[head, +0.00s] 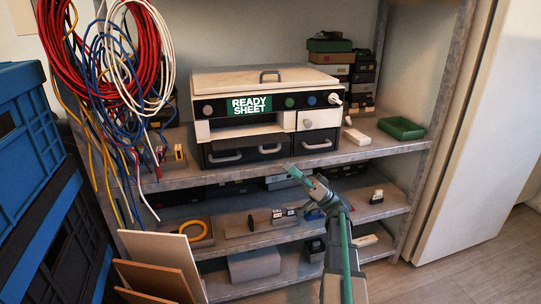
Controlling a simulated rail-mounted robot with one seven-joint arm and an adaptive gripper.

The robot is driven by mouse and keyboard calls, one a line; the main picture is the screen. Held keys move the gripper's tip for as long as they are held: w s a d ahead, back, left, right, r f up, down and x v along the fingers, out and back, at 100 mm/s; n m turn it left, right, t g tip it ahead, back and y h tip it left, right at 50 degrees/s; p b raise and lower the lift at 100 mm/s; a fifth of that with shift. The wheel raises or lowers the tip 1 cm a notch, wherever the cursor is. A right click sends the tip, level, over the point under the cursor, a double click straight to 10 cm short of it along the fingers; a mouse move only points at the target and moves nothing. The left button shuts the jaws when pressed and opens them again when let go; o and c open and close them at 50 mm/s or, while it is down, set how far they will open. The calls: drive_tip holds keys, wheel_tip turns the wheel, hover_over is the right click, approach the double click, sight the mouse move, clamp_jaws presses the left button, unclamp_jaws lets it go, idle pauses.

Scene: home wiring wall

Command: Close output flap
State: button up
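The cream and black machine (212,83) stands on the upper shelf, with its display (249,105) reading "READY SHEET". Below the display is a dark slot (247,120) with a pale panel (222,132) along its lower edge. This may be the output flap; its exact angle is too small to tell. My gripper (292,171) is in front of the shelf's front edge, below and to the right of the slot, apart from the panel. Its green tip points up and left. Nothing shows held in it, and its finger gap cannot be made out.
Two drawers with handles sit under the slot. A knob (308,123) and a lever (335,99) stick out at the machine's right. Cable coils (147,60) hang at left. A green tray (401,128) stands on the shelf at right. Blue crates (25,130) fill the left edge.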

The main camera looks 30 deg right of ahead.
drive_tip(key=b, duration=0.2)
approach(251, 146)
drive_tip(key=w+r, duration=0.2)
drive_tip(key=r, duration=0.1)
drive_tip(key=shift+w+a, duration=0.3)
drive_tip(key=shift+w, duration=0.1)
clamp_jaws()
